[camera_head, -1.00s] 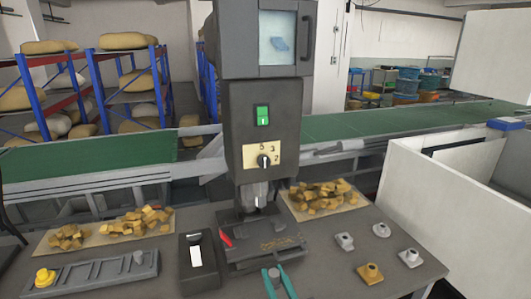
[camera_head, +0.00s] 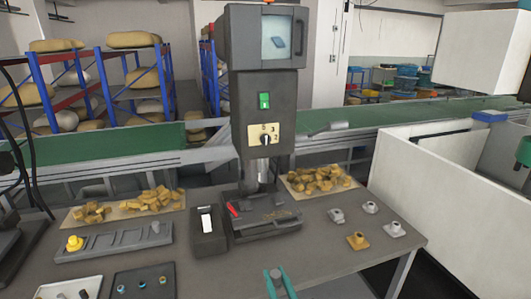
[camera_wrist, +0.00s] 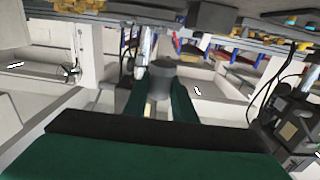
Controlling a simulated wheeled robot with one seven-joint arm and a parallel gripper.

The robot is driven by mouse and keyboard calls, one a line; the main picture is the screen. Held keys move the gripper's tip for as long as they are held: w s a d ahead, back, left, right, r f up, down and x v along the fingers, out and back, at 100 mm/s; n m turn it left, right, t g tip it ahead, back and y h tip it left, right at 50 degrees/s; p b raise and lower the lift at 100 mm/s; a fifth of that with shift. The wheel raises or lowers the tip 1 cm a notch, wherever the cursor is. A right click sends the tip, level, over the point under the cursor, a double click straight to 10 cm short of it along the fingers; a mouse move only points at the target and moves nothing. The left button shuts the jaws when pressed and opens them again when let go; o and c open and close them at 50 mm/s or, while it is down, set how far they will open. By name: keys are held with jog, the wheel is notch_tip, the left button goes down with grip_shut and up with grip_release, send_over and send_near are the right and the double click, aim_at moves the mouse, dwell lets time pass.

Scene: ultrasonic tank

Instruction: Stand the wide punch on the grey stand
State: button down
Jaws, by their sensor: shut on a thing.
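My gripper (camera_head: 279,284) is at the bottom middle of the head view, in front of the bench. Its teal fingers are shut on a grey cylindrical punch (camera_wrist: 161,70), whose round head shows between the green fingers in the wrist view. Its lower part is hidden, and I cannot tell its width against others. A long grey stand (camera_head: 100,245) with several recesses lies at the left of the bench. A yellow knobbed piece (camera_head: 74,243) is at its left end and a grey peg (camera_head: 155,228) at its right end. My gripper is apart from it, to its right.
A press (camera_head: 262,110) stands mid-bench, with a dark switch box (camera_head: 208,232) beside it. Small flanged grey (camera_head: 395,229) and brass (camera_head: 357,240) pieces stand at right. Two trays (camera_head: 142,283) lie at front left. A white partition (camera_head: 440,190) borders the right.

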notch_tip(320, 180, down, 17)
jog(key=w+a+m+h, duration=0.1)
jog(key=w+m+h, duration=0.1)
jog(key=h, duration=0.1)
jog(key=s+f+h, duration=0.1)
jog(key=s+f, duration=0.4)
jog(key=f, duration=0.4)
jog(key=s+a+f+m+h, duration=0.1)
jog(key=s+f, duration=0.5)
jog(key=f, duration=0.3)
jog(key=shift+a+f+t, duration=0.3)
jog(key=shift+f, duration=0.05)
jog(key=shift+d, duration=0.1)
